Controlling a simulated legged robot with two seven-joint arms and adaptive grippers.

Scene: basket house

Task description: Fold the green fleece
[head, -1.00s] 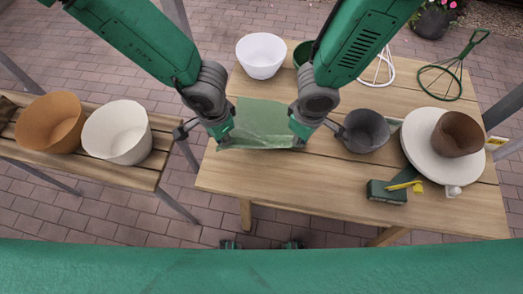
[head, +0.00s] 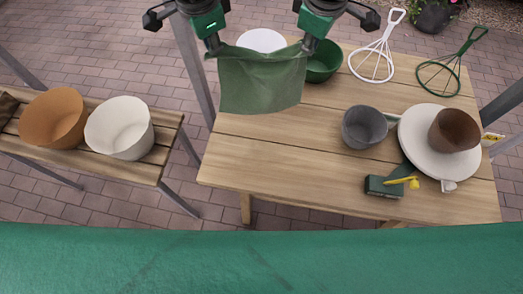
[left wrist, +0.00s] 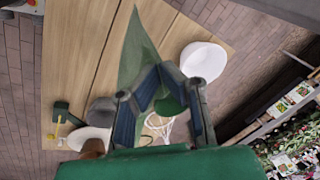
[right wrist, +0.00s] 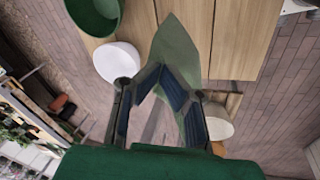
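The green fleece (head: 262,86) hangs as a single sheet between my two grippers, raised above the table's back left in the head view. My left gripper (head: 213,48) is shut on its upper left corner. My right gripper (head: 309,46) is shut on its upper right corner. The fleece also shows edge-on past the fingers in the left wrist view (left wrist: 138,55) and in the right wrist view (right wrist: 174,45). The lower edge hangs free, and whether it touches the table is hard to tell. The fleece partly hides a white bowl (head: 262,39).
The wooden table (head: 270,180) is clear at its front left. On its right are a grey pot (head: 363,127), a white plate (head: 413,150) with a brown pot (head: 455,130), and a dark green box (head: 384,188). A green bowl (head: 324,66) and two wire whisk-like frames stand at the back.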

